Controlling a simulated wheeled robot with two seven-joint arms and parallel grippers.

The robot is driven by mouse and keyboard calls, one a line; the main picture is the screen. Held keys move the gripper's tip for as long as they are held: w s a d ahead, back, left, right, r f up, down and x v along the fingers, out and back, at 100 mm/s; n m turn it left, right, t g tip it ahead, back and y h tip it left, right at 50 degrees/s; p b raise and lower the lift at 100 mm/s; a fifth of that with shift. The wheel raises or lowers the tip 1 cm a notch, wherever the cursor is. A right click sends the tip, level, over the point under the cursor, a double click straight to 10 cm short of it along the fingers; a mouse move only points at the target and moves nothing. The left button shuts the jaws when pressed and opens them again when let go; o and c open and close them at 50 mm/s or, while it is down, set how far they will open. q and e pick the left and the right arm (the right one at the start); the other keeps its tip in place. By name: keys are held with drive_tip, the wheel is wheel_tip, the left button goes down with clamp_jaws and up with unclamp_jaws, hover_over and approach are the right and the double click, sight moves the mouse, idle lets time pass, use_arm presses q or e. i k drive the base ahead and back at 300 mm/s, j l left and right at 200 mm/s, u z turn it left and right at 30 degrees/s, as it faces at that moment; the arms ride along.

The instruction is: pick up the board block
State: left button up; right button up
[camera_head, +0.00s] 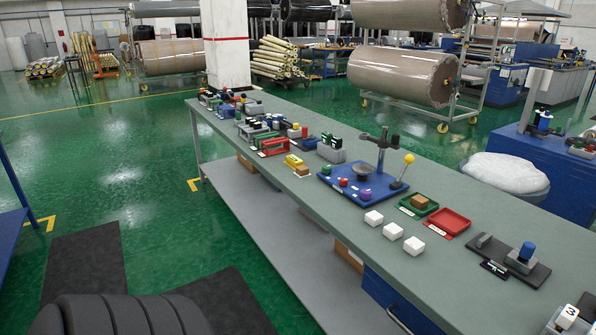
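No label clearly marks one thing as the board block, and I cannot tell which block it is. A brown block (419,202) sits in a green tray (407,209). A small tan block (302,171) lies beside a yellow piece (292,160). Three white blocks (393,231) stand in a row near the table's front edge. Neither of my grippers is in view.
A red tray (449,222) and a dark board with a blue cylinder (527,251) are farther right. Several colored fixtures crowd the table's far end. The table (470,292) has bare surface at the near right. Green floor lies open to the left.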

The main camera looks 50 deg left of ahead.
sight(302, 170)
drive_tip(key=u, duration=1.6)
